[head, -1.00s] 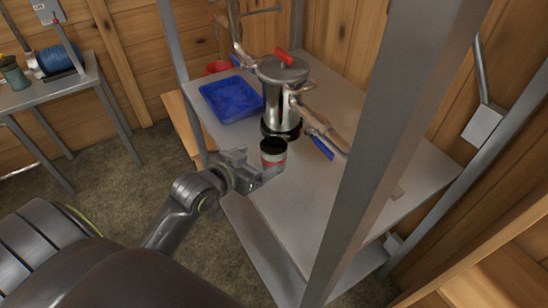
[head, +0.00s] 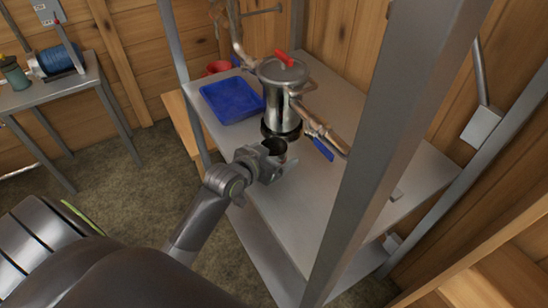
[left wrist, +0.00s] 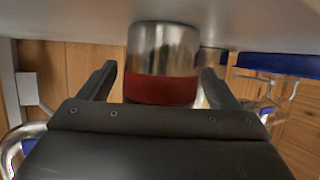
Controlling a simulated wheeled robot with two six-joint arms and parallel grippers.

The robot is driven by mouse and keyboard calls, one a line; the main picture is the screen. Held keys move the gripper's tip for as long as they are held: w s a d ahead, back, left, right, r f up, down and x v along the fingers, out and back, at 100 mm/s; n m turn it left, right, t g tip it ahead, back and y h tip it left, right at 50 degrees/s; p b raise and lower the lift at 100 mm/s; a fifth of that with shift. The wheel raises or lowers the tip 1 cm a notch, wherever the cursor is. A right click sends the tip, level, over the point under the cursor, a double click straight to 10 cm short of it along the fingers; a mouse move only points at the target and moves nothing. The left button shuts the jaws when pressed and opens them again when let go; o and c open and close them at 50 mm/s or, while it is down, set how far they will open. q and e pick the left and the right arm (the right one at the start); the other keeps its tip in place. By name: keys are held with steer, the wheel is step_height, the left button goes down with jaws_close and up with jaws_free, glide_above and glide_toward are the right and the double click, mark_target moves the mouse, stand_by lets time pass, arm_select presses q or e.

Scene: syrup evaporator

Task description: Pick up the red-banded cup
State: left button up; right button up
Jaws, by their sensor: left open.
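The red-banded cup (head: 275,146) stands on the grey metal table, just in front of the steel canister. In the head view my left gripper covers its lower part, and its dark open top shows. In the left wrist view the cup (left wrist: 162,50) is shiny metal with a wide red band (left wrist: 160,89), and the picture looks upside down. My left gripper (head: 268,166) is open at the cup. Its two fingers (left wrist: 160,72) stand on either side of the cup, with a gap visible at least on the left.
The steel canister (head: 283,95) with a red top handle and side pipes stands close behind the cup. A blue tray (head: 232,100) and a red item (head: 218,67) lie farther back. A grey post (head: 400,150) rises at right. The table (head: 290,215) is clear in front.

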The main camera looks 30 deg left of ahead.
arm_select(q)
steer(key=c, duration=1.1)
